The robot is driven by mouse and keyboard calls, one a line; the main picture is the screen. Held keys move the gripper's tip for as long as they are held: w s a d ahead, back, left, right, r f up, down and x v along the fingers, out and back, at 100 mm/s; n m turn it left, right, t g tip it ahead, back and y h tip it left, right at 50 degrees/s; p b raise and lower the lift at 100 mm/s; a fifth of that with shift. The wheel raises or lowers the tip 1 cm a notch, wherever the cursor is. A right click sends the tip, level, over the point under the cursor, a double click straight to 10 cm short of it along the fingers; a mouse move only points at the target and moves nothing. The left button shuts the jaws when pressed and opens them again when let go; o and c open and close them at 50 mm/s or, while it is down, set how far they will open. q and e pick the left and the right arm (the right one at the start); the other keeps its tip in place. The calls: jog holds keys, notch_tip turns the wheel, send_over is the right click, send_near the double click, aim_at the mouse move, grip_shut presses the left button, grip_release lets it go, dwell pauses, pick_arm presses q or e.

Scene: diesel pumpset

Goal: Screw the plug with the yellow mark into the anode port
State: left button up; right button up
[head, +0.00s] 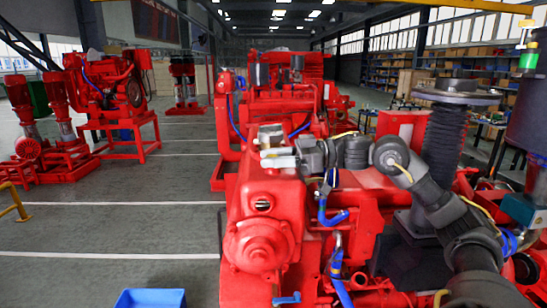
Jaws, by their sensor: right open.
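A red diesel pumpset (265,205) fills the middle foreground. My right gripper (272,157) is at the end of the grey arm from the right, over the top of the red housing. Its pale fingers point left and are open. I cannot tell whether they touch the housing. A small dark opening with a pale yellowish spot (262,205) shows on the housing's front face, below the gripper; I cannot tell whether it is the anode port or a plug. No plug with a yellow mark can be clearly made out. My left gripper is not in view.
A blue bin (150,299) stands at the bottom edge, left of the pumpset. Blue hoses (330,215) run along the engine close under my right arm. Another red machine (110,95) stands at the far left. The grey floor (110,225) on the left is clear.

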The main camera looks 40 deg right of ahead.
grip_shut()
jog(key=shift+s+a+f+m+t+h+b, duration=0.1)
jog(key=shift+f+m+t+h+b, duration=0.45)
jog(key=shift+b, duration=0.7)
jog(key=shift+r+m+t+h+b, duration=0.3)
jog(key=shift+m+t+h, duration=0.3)
jog(key=shift+t, duration=0.25)
jog(key=shift+r+m+t+h, duration=0.15)
jog(key=shift+m+t+h, duration=0.25)
jog(key=shift+m+h, duration=0.2)
jog(key=shift+a+r+m+t+h, duration=0.1)
jog(key=shift+r+m+t+h, duration=0.05)
jog(key=shift+m+t+h, duration=0.45)
jog(key=shift+r+m+h+p, duration=0.1)
jog(key=shift+m+h+p, duration=0.15)
jog(key=shift+h+p, duration=0.4)
jog(key=shift+m+t+h, duration=0.4)
jog(key=shift+h, duration=0.1)
jog(key=shift+f, duration=0.2)
